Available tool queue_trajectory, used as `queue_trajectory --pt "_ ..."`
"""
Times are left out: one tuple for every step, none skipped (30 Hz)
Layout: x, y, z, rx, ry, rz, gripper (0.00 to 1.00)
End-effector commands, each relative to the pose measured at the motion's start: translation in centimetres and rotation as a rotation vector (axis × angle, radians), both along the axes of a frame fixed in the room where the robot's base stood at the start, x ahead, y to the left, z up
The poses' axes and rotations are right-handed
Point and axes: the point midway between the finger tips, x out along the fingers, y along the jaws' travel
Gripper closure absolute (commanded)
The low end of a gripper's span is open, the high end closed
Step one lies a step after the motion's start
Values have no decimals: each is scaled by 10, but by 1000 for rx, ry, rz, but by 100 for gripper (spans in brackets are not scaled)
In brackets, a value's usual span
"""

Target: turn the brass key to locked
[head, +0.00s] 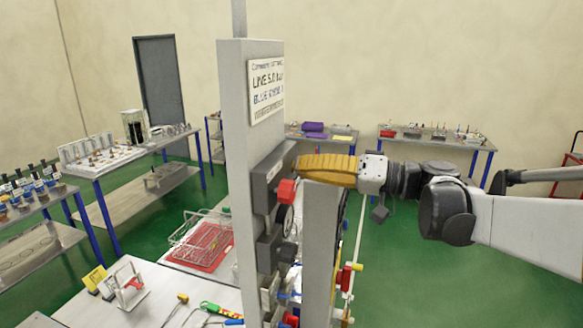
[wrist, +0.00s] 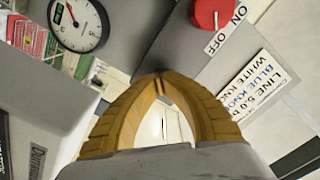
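My gripper (head: 297,163) reaches in from the right to the upper grey box (head: 266,182) on the panel post. In the wrist view its two yellow fingers arch inward and their tips (wrist: 160,84) come together against the grey face of that box. I cannot make out the brass key in either view. If it is at the fingertips, they hide it, and I cannot tell whether it is between them. A red knob (wrist: 212,13) with ON and OFF marks sits on the box, beyond the fingertips and to the right. It also shows in the head view (head: 286,191).
A round gauge (wrist: 77,22) is at the upper left of the wrist view. A sign (head: 266,88) is on the post (head: 237,130), with more fittings below. A bench (head: 150,298) and a red tray (head: 207,246) stand left. Green floor is open at right.

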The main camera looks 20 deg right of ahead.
Motion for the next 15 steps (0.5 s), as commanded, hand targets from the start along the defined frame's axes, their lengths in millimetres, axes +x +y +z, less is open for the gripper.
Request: queue_trajectory --pt "0 0 1 1 -1 0 93" --pt "0 0 1 1 -1 0 84" --pt "0 0 1 1 -1 0 73" --pt "0 0 1 1 -1 0 73" --pt "0 0 1 1 -1 0 73" --pt "0 0 0 1 -1 0 73" --pt "0 0 0 1 -1 0 73" --pt "0 0 0 1 -1 0 73" --pt "0 0 0 1 0 -1 73" --pt "0 0 0 1 0 -1 73" --pt "0 0 0 1 0 -1 73" --pt "0 -1 0 1 0 -1 73" --pt "-1 -2 0 1 0 -1 73" --pt "-2 -4 0 0 0 -1 73" --pt "-4 -7 0 1 0 -2 73"
